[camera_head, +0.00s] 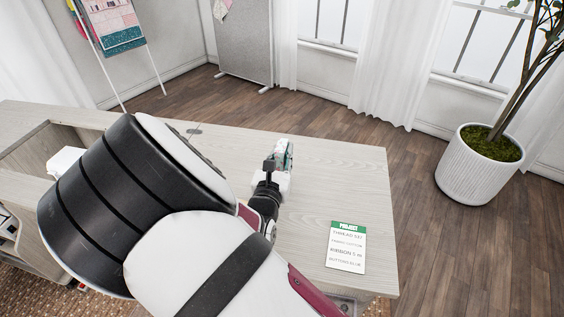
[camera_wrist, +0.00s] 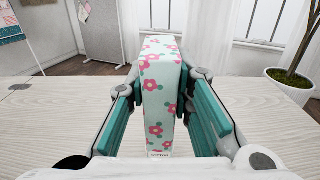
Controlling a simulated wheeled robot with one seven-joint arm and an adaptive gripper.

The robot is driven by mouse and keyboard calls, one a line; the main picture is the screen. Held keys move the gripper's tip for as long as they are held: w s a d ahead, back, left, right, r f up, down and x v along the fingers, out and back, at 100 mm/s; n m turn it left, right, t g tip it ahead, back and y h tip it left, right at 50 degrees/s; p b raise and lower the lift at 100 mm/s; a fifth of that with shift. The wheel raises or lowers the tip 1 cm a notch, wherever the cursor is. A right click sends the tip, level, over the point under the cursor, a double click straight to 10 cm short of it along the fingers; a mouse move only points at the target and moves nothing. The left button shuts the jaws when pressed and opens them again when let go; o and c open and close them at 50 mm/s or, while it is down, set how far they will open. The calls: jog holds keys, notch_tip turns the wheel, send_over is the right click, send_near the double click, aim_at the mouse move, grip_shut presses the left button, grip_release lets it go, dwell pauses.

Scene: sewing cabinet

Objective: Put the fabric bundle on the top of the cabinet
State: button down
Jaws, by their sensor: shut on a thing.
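The fabric bundle (camera_wrist: 162,95) is pale mint with pink flowers and teal leaves. It stands upright between the two teal finger pads of my gripper (camera_wrist: 163,108), which is shut on it. In the head view the bundle (camera_head: 287,152) shows small beyond my gripper (camera_head: 271,172), over the pale wood top of the cabinet (camera_head: 340,185). The cabinet top also spreads below and around the bundle in the wrist view (camera_wrist: 50,115). I cannot tell whether the bundle's lower end touches the top.
A project card (camera_head: 346,247) lies on the cabinet top at the right front. An open compartment (camera_head: 50,150) with a white item (camera_head: 66,160) is at the left. The top around the bundle is clear. A potted plant (camera_head: 478,165) stands on the floor at the right.

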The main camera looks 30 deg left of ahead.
aim_at(281, 164)
jog(key=shift+w+a, duration=0.15)
jog(key=shift+w, duration=0.15)
jog(key=shift+f, duration=1.8)
jog(key=c, duration=1.4)
grip_release()
jog(key=shift+f, duration=0.15)
jog(key=shift+s+r, duration=0.2)
jog(key=v, duration=1.1)
jog(key=shift+s+f, duration=0.1)
jog(key=shift+s, duration=0.2)
